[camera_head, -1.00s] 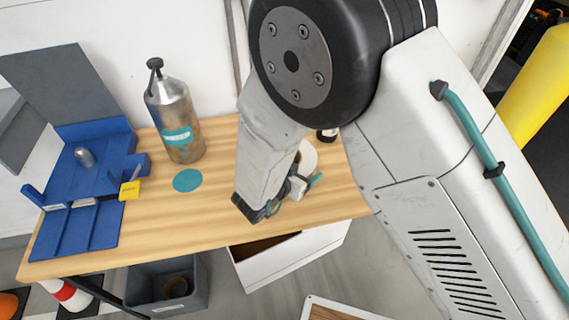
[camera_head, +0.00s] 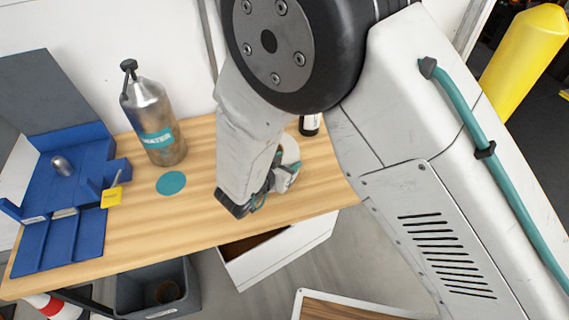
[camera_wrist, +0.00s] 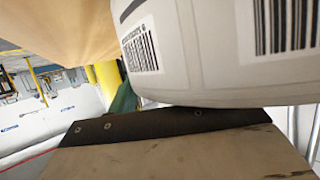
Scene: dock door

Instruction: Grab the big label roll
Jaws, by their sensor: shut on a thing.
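The big label roll is white with printed barcodes and fills the top of the wrist view (camera_wrist: 205,55). In the head view the roll (camera_head: 291,150) is mostly hidden behind my wrist and gripper, at the right part of the wooden bench. My gripper (camera_head: 270,188) is shut on the roll, low over the bench top. One dark finger (camera_wrist: 150,125) lies along the roll's lower edge in the wrist view. I cannot tell whether the roll still rests on the wood.
A metal water bottle (camera_head: 157,125) stands left of my gripper, near a teal disc (camera_head: 171,183). A blue fixture (camera_head: 70,190) with a yellow tag (camera_head: 111,197) is at the left. A dark bottle (camera_head: 309,125) stands behind the roll.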

